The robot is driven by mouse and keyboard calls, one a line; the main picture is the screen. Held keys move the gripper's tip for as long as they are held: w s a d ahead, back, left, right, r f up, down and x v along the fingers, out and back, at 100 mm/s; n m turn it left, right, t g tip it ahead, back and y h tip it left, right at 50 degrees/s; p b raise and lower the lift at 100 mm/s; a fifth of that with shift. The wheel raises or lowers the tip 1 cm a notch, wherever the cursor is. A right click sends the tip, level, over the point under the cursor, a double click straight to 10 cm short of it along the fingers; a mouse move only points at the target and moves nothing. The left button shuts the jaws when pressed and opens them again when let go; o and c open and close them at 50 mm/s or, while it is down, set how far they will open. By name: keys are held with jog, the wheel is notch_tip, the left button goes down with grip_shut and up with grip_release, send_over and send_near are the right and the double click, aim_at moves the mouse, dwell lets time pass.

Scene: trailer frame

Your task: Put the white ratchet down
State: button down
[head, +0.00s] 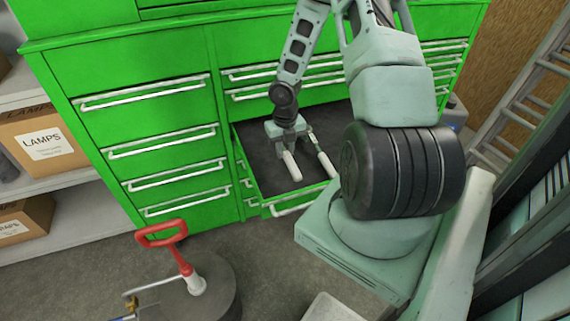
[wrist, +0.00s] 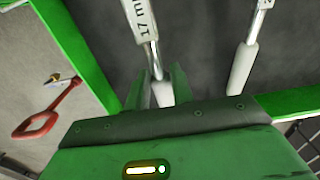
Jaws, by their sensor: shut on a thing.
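The white ratchet shows in the wrist view (wrist: 163,94) as a white grip on a metal shaft, with a white part marked "17 m" at the top edge. Its white grip also shows in the head view (head: 292,166). My gripper (head: 287,134) is shut on it inside the open drawer (head: 252,150) of the green cabinet. The fingers show either side of the grip in the wrist view (wrist: 162,88). Whether the ratchet touches the drawer floor I cannot tell.
A second white-handled tool (head: 326,165) is in the drawer, right of the ratchet; it also shows in the wrist view (wrist: 242,70). Dark drawer floor is bare around them. A red handle (head: 163,234) stands on a dark round top at lower left.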

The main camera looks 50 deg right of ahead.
aim_at(285, 169)
jog(key=shift+f+b, duration=0.45)
jog(key=shift+f, duration=1.85)
jog(key=c, duration=1.2)
grip_release()
notch_tip(285, 169, up, 12)
jog(key=p, duration=0.3)
jog(key=shift+r, duration=0.1)
